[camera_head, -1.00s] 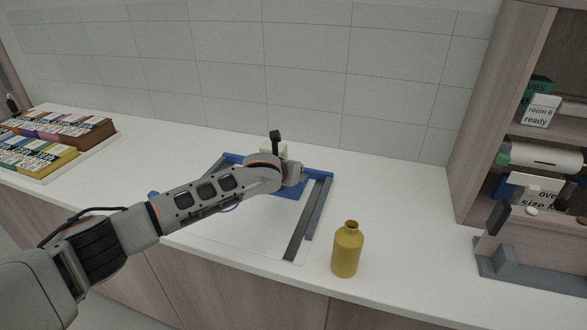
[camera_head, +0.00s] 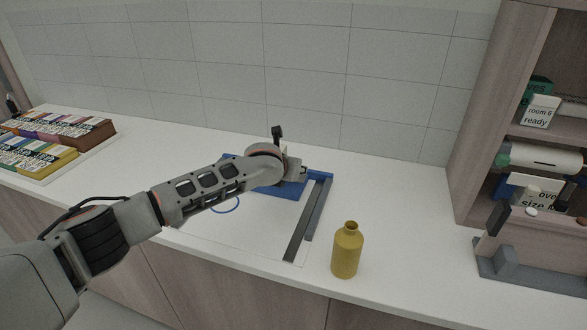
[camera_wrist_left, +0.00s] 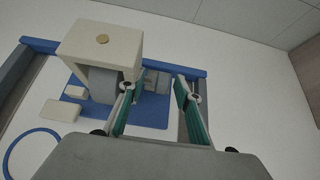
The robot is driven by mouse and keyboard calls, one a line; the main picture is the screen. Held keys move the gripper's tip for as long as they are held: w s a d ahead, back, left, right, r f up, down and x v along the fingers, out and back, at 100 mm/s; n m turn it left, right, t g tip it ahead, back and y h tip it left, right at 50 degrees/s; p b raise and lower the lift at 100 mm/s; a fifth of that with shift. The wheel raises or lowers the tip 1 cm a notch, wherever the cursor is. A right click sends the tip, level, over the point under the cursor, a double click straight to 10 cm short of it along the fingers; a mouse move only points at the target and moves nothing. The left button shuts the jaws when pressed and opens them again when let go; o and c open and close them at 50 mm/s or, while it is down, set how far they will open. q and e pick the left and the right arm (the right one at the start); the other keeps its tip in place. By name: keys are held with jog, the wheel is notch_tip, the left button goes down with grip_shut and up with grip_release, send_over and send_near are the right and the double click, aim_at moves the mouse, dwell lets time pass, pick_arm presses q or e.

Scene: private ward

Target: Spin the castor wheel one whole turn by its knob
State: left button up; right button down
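The castor stands in the left wrist view as a cream block-shaped housing (camera_wrist_left: 103,45) with a round brass-coloured disc on top. A grey wheel (camera_wrist_left: 103,84) sits under it, on a blue base plate (camera_wrist_left: 150,113). A small grey part (camera_wrist_left: 156,80), possibly the knob, sticks out to the wheel's right. My left gripper (camera_wrist_left: 157,88) is open, its green-padded fingers apart, with that grey part showing between and beyond them. I cannot tell whether they touch it. In the head view my left arm hides most of the castor. My right gripper is not in view.
Grey and blue rails (camera_head: 308,220) frame the work area on the white counter. A blue ring (camera_wrist_left: 33,153) lies near the castor. A mustard bottle (camera_head: 347,250) stands to the right.

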pick_arm(q)
jog(key=shift+r, duration=0.1)
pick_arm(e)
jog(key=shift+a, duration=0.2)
pick_arm(q)
jog(key=v, duration=1.2)
